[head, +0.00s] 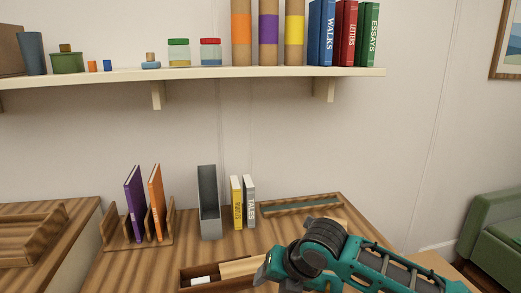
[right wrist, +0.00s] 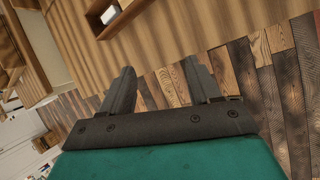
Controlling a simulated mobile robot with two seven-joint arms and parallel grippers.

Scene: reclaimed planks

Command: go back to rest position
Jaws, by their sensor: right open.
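My right gripper (right wrist: 160,82) shows in the right wrist view with its two dark fingers spread apart and nothing between them. Past the fingers are the striped wooden desk top (right wrist: 190,25) and the plank floor (right wrist: 240,75). In the head view my teal right arm comes in from the lower right, over the front right of the desk (head: 120,262); its fingertips are hard to make out there. My left gripper is not in view.
On the desk, a rack (head: 167,235) holds a purple book (head: 135,203) and an orange book (head: 156,202). A grey holder (head: 209,205), a yellow book (head: 237,203) and a grey book (head: 249,202) stand beside it. An open wooden box (head: 186,279) lies near my arm. A loaded shelf (head: 230,73) hangs above.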

